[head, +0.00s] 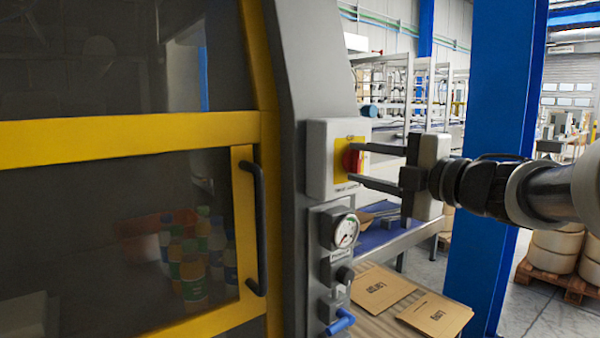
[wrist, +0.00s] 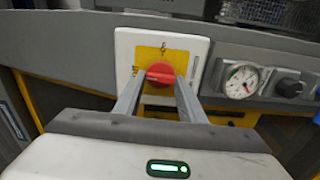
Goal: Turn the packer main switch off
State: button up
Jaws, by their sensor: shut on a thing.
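The packer main switch is a red rotary knob (wrist: 160,73) on a yellow plate (wrist: 150,55) in a light grey box. In the head view the box (head: 320,160) is on the grey machine column, and the red knob (head: 352,160) shows from the side. My gripper (wrist: 160,84) reaches in from the right in the head view, its two fingers (head: 362,165) at the knob. The fingers are shut on the red knob, one on each side. In the wrist view the knob's handle lies roughly crosswise. The plate's markings are too small to read.
Below the switch are a pressure gauge (head: 342,231), a black knob (head: 345,275) and a blue-handled valve (head: 338,322). A yellow-framed door with a dark handle (head: 258,225) is at left. Flat cardboard (head: 380,290) lies below my gripper. A blue post (head: 495,150) stands behind my arm.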

jog(key=shift+n, duration=0.3)
dwell(0.4)
jog(key=o, duration=1)
